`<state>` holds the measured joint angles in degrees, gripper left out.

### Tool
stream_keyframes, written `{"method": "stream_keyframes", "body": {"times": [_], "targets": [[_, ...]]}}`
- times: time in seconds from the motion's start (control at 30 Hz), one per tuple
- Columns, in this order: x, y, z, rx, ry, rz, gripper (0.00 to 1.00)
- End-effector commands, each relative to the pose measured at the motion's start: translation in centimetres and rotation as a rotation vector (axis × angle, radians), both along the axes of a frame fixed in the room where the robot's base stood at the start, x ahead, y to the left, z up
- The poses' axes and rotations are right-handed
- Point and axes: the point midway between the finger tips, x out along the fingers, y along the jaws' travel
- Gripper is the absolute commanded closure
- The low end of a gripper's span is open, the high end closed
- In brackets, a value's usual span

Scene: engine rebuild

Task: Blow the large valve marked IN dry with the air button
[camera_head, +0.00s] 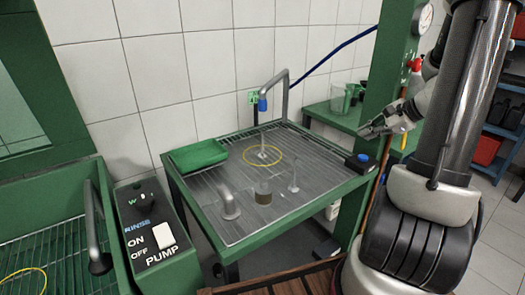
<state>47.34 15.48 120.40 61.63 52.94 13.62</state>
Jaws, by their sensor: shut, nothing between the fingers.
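A grey valve-like part (262,154) stands inside the yellow ring (280,163) on the grated table, under the blue-tipped air nozzle (263,104). A smaller valve-like part (293,184) stands on the grate to its right and nearer. No IN mark is readable on either. The blue air button (363,158) sits on a black box at the table's right corner. My gripper (366,131) is shut and empty, above the button and apart from it in the picture.
A green tray (198,155) lies at the table's back left. A brownish cylinder (263,194) and a bent grey pipe part (229,204) stand near the front. A green post (392,75) rises beside my arm. The rinse basin with its pump switch box (155,240) is at the left.

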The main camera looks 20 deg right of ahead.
Motion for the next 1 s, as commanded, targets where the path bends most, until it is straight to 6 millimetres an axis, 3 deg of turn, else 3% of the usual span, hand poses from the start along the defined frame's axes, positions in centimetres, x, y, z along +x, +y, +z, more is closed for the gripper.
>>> {"method": "stream_keyframes", "body": {"times": [0.9,1.0], "targets": [[0.00,0.00,0.00,0.000,0.000,0.000,1.00],[0.06,-0.04,0.95,-0.003,-0.002,0.001,1.00]]}}
